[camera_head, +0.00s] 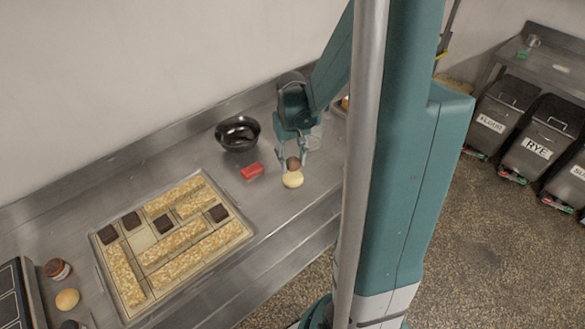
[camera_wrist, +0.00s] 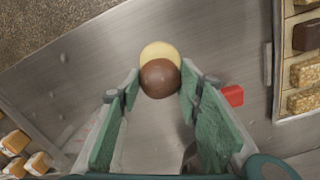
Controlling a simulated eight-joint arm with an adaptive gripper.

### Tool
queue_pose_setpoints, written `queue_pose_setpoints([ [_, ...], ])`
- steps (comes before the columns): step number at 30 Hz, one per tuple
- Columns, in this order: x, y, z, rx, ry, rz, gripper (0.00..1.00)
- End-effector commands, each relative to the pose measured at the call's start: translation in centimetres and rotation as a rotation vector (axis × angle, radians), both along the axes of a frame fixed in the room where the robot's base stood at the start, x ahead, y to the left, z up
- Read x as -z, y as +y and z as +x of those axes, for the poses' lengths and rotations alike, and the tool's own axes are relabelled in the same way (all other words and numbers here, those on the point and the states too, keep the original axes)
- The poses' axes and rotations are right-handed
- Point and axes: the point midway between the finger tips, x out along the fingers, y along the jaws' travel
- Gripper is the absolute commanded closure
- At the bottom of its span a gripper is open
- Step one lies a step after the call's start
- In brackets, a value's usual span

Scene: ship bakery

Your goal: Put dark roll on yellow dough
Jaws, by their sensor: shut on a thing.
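The dark roll (camera_wrist: 160,78) is a brown ball held between the two fingertips of my gripper (camera_wrist: 160,84) in the wrist view. The yellow dough (camera_wrist: 158,51) is a pale yellow round piece right beside the roll, partly hidden by it. In the head view the yellow dough (camera_head: 292,180) sits on the steel counter, and the dark roll (camera_head: 293,163) shows between the fingers of my gripper (camera_head: 292,160), just behind and above the dough. I cannot tell whether the roll touches the dough.
A red block (camera_head: 251,171) lies left of the dough on the counter (camera_head: 270,215). A black bowl (camera_head: 237,133) stands behind it. A tray (camera_head: 246,236) of bars and dark squares is at the left. Bare counter lies between dough and tray.

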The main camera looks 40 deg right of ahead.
Motion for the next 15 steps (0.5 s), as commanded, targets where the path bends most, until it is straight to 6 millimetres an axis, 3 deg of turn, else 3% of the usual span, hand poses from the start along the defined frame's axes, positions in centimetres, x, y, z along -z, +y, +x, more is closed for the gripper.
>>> queue_pose_setpoints([
  [15,3.9,0.0,0.0,0.000,0.000,0.000,0.75],
])
